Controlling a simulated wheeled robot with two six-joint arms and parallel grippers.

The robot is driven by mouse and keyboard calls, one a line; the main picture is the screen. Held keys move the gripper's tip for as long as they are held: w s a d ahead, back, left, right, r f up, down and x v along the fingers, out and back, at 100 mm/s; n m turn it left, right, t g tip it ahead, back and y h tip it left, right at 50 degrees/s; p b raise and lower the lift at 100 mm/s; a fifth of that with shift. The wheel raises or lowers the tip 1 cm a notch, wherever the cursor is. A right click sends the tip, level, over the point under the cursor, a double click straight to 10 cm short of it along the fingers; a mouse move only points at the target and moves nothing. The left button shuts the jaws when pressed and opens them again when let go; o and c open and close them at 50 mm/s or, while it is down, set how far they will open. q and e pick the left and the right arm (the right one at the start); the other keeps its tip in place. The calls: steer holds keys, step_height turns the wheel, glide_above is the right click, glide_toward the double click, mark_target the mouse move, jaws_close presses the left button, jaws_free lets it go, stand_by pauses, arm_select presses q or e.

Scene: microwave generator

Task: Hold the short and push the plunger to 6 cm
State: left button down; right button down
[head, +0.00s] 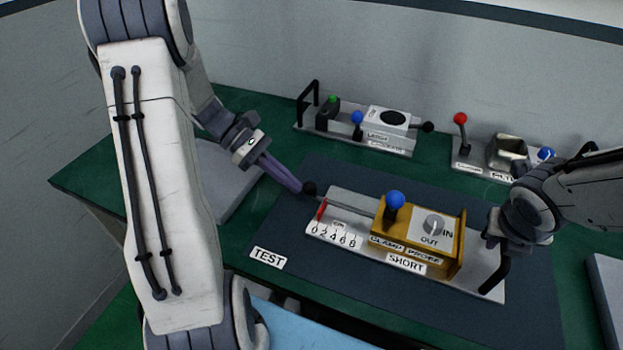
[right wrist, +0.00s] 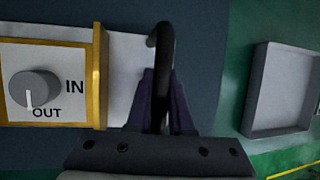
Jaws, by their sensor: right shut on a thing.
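The short (head: 405,265) is a grey-based fixture with a yellow block, on the dark mat. A red pointer (head: 322,209) stands near the 0 end of its cm scale (head: 334,235). The plunger's black knob (head: 310,187) is at its left end. My left gripper (head: 301,189) has its purple fingers together, tips at the knob; whether they touch is unclear. My right gripper (head: 494,240) is shut on the black handle (head: 492,276) at the fixture's right end. The right wrist view shows the handle (right wrist: 161,45) between its fingers. The blue clamp knob (head: 395,200) stands upright. The dial (right wrist: 35,88) points to OUT.
A second fixture (head: 400,142) with a black handle stands behind on the green table. Another one (head: 466,158) with a red knob is at the back right. Grey trays lie at the left (head: 215,165) and right (right wrist: 255,95). A TEST label (head: 268,258) marks the mat.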

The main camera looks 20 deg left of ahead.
mark_target(308, 183)
arm_select(q)
steer(key=shift+d, duration=0.1)
arm_select(e)
steer(key=shift+s+f, duration=0.15)
stand_by(0.3)
arm_select(q)
steer(key=shift+d, duration=2.9)
